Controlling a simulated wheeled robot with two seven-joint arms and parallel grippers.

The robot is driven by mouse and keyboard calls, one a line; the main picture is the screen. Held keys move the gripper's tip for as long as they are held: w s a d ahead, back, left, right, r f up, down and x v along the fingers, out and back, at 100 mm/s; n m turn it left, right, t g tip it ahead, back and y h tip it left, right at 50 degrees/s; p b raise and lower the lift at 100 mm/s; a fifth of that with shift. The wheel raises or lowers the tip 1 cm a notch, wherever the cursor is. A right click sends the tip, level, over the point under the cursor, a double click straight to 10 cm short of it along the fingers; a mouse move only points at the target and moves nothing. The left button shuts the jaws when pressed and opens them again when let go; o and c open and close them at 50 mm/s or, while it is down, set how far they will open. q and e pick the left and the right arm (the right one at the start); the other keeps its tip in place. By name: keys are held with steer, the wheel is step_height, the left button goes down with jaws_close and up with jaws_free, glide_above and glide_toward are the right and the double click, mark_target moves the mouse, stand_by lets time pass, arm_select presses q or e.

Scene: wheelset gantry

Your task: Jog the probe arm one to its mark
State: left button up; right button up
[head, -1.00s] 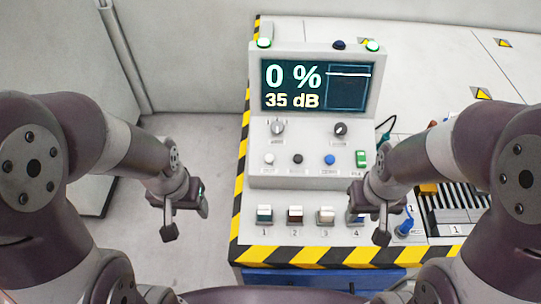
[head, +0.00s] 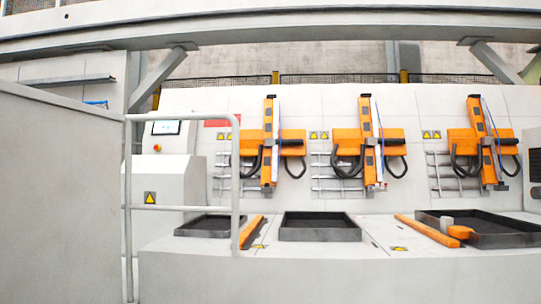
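Three orange upright probe arms stand along the pale wall of the gantry in the head view: a left one (head: 270,142), a middle one (head: 369,142) and a right one (head: 484,142). Each has an orange crosspiece and black looped hoses. I cannot read a number on any of them, so I cannot tell which is arm one. No mark for an arm can be made out. The control console with its screen and levers is out of view. Neither of my grippers is in view.
A grey handrail (head: 182,117) and a large grey panel (head: 60,190) stand at the left. A small screen (head: 166,128) sits on a white cabinet behind the rail. Black trays (head: 320,227) and orange bars (head: 428,230) lie on the bench below the arms. A beam crosses the top.

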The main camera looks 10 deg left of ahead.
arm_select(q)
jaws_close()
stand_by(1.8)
